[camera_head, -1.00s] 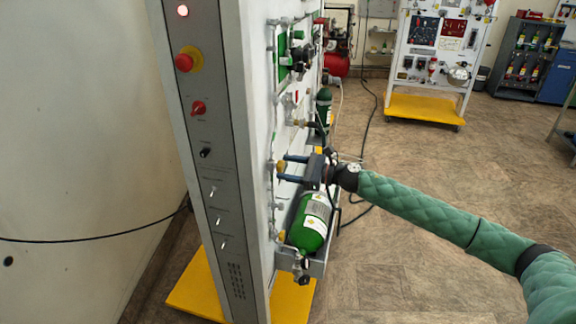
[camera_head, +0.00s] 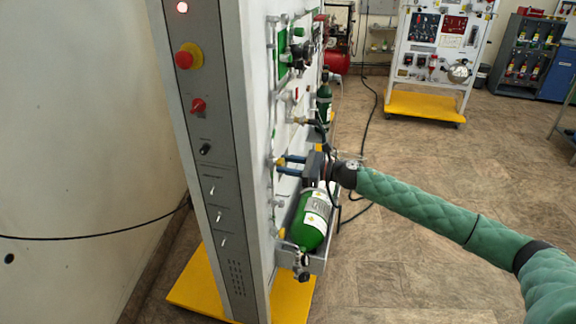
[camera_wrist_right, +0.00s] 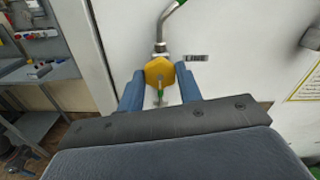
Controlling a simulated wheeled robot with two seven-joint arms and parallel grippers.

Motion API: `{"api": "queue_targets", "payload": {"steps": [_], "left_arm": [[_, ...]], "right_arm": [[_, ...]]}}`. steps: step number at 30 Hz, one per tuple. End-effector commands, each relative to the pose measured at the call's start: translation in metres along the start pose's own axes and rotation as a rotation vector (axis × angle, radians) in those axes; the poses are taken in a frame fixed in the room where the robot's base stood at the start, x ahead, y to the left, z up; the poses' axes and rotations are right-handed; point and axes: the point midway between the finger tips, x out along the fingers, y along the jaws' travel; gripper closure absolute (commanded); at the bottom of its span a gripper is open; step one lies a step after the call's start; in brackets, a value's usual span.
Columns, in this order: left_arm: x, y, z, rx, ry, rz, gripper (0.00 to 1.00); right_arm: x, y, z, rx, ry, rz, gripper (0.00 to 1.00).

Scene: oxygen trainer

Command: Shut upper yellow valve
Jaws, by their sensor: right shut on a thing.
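The upper yellow valve (camera_wrist_right: 158,72) is a yellow knob on the white panel, with a metal pipe rising from it. In the right wrist view it sits between the two blue fingers of my right gripper (camera_wrist_right: 159,84), which is shut on it. A lower yellow valve (camera_head: 281,233) shows below, beside the green cylinder. My left gripper is not in view.
A green cylinder (camera_head: 310,222) stands tilted in a metal holder right below my right gripper. Several gauges and fittings line the panel (camera_head: 182,100) above. Open floor (camera_head: 400,270) lies to the right. A second trainer (camera_head: 437,40) stands farther back.

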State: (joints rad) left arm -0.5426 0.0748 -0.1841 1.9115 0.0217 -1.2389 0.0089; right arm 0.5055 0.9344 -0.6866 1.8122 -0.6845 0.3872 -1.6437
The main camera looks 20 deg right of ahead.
Motion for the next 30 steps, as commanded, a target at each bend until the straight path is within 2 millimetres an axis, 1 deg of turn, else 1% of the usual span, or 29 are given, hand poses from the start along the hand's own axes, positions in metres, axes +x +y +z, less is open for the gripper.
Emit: {"api": "queue_targets", "payload": {"steps": [5,12,17,23,26,30], "left_arm": [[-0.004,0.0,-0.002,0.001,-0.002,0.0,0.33],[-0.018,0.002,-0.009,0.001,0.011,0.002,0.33],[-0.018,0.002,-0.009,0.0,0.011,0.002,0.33],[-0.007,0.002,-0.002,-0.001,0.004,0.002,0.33],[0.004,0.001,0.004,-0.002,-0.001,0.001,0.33],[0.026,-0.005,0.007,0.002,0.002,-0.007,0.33]], "right_arm": [[0.0,-0.001,0.0,0.094,0.0,0.0,0.88],[0.0,-0.001,0.0,0.3,0.0,-0.001,0.88],[0.0,-0.002,0.001,0.453,0.0,-0.001,0.88],[0.0,-0.002,0.001,0.644,0.001,-0.001,0.88],[0.0,-0.002,0.001,0.74,0.001,-0.001,0.88],[0.0,-0.002,0.001,0.873,0.001,-0.002,0.88]]}}
